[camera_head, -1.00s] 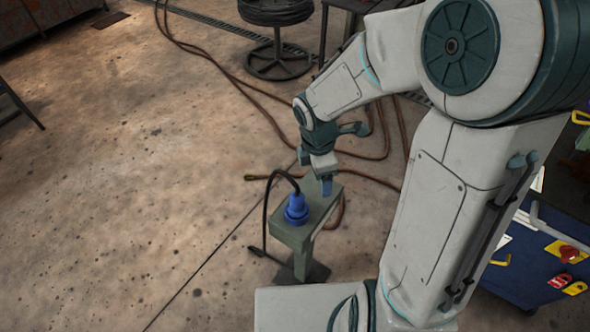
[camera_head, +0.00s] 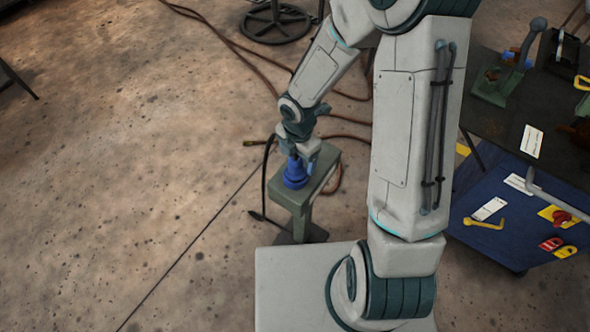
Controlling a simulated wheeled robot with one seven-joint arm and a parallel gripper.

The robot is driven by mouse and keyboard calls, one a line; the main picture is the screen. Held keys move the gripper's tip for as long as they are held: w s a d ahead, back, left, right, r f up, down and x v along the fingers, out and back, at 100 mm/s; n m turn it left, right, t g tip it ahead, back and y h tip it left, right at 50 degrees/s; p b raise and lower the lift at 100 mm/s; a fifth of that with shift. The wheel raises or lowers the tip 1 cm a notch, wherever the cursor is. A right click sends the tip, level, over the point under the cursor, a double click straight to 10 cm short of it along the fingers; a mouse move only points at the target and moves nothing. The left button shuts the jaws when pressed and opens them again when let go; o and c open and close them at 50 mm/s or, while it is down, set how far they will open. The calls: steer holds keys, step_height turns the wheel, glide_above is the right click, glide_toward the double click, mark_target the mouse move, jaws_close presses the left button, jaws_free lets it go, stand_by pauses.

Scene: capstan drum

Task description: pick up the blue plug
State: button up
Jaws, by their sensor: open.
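The blue plug (camera_head: 294,175) stands upright on the top of a small grey-green stand (camera_head: 321,170), near its left end. A black cable (camera_head: 266,172) runs from it and hangs down the left side of the stand to the floor. My gripper (camera_head: 298,158) is open, pointing down right over the plug, with its fingers at the plug's upper part. One finger hides some of the plug's top. I cannot tell whether the fingers touch it.
A blue cart (camera_head: 470,252) with cards and small tools stands at the right, beside a dark workbench (camera_head: 545,150). Brown hoses (camera_head: 235,45) lie on the floor behind the stand. A round-based stool (camera_head: 275,27) is at the back.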

steer(key=shift+a+f, duration=0.15)
steer(key=shift+f, duration=1.15)
steer(key=shift+a+f, duration=0.1)
steer(key=shift+f, duration=1.15)
steer(key=c, duration=1.2)
